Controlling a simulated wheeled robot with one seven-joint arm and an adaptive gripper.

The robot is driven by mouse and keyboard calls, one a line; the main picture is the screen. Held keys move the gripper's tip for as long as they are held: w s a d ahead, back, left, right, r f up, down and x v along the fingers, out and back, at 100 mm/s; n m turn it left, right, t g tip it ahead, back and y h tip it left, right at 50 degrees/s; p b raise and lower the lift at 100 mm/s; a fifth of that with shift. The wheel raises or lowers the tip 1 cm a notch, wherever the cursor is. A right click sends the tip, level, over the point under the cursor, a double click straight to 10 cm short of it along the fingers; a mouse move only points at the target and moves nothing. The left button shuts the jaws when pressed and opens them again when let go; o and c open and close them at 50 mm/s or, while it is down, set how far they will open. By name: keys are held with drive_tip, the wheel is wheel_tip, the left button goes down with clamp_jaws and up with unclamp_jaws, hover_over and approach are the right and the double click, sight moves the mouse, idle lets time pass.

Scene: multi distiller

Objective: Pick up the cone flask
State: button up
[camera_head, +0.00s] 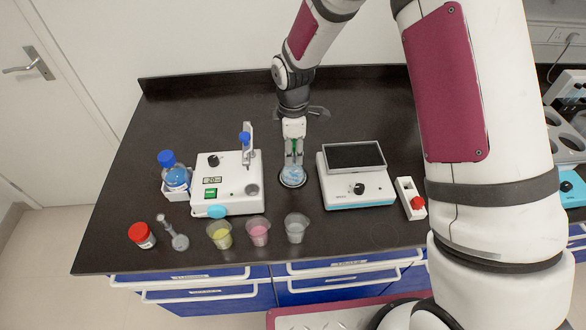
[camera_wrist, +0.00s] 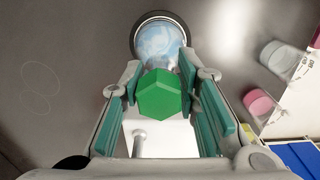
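The cone flask (camera_head: 292,173) stands upright on the dark bench, on a dark round base, with pale blue contents. In the wrist view the flask body (camera_wrist: 158,42) shows beyond the fingertips, inside the dark ring. A green faceted stopper (camera_wrist: 163,94) shows between the fingers. My gripper (camera_head: 294,158) points down over the flask from above. Its two teal-padded fingers (camera_wrist: 160,72) are open, one on each side of the stopper and neck, with narrow gaps. Part of the neck is hidden by the stopper.
Yellow (camera_head: 219,235), pink (camera_head: 258,231) and clear (camera_head: 296,228) cups line the front. A small glass flask (camera_head: 178,241) and red-capped jar (camera_head: 142,235) stand front left.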

clamp_jaws()
wheel_tip(320, 180, up, 10)
drive_tip(key=shift+r+b, duration=0.1)
drive_tip(key=shift+b, duration=0.65)
